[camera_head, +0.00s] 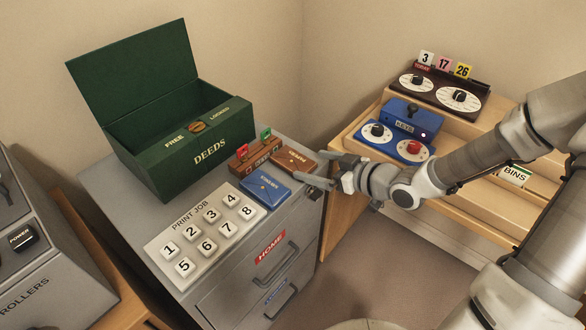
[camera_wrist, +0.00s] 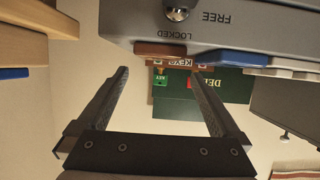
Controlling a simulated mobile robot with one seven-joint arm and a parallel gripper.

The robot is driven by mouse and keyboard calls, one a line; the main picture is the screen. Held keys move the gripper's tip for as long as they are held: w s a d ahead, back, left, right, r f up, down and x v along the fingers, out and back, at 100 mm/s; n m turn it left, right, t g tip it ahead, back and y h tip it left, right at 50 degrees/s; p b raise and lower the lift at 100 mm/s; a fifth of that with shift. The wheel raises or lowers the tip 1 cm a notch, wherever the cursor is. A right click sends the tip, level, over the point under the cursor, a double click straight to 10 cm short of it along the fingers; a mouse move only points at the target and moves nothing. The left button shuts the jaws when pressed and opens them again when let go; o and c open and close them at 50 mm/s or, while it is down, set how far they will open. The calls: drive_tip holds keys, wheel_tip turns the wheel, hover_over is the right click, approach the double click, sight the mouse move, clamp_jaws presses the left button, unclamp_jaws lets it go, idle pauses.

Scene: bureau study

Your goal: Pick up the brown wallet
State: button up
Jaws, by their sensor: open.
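The brown wallet (camera_head: 295,158) lies flat at the back right corner of the grey cabinet's top, beside the blue wallet (camera_head: 265,188). In the wrist view, which is upside down, the brown wallet (camera_wrist: 160,50) shows edge-on at the cabinet's edge, ahead of the fingertips and near the middle. My gripper (camera_head: 320,169) is just right of the brown wallet, at the cabinet's right edge. Its two fingers (camera_wrist: 160,74) are spread, with nothing between them. The fingers and wallet look apart; the exact gap is hard to tell.
A small brown rack (camera_head: 254,153) with coloured tags stands behind the wallets. The open green DEEDS box (camera_head: 180,150) is at the back left. A wooden desk (camera_head: 350,150) with dials stands right.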

sight(293, 159)
drive_tip(key=shift+w+a+f, duration=0.3)
drive_tip(key=shift+w+a, duration=0.15)
drive_tip(key=shift+a, duration=0.05)
drive_tip(key=b+x, duration=0.3)
drive_tip(key=x, duration=0.1)
drive_tip(key=shift+w+a+f, duration=0.15)
drive_tip(key=shift+w+f, duration=0.05)
drive_tip(key=shift+f, duration=0.1)
drive_tip(key=shift+w+a, duration=0.2)
drive_tip(key=shift+c, duration=0.3)
drive_tip(key=c, duration=1.1)
drive_tip(key=shift+r, duration=0.15)
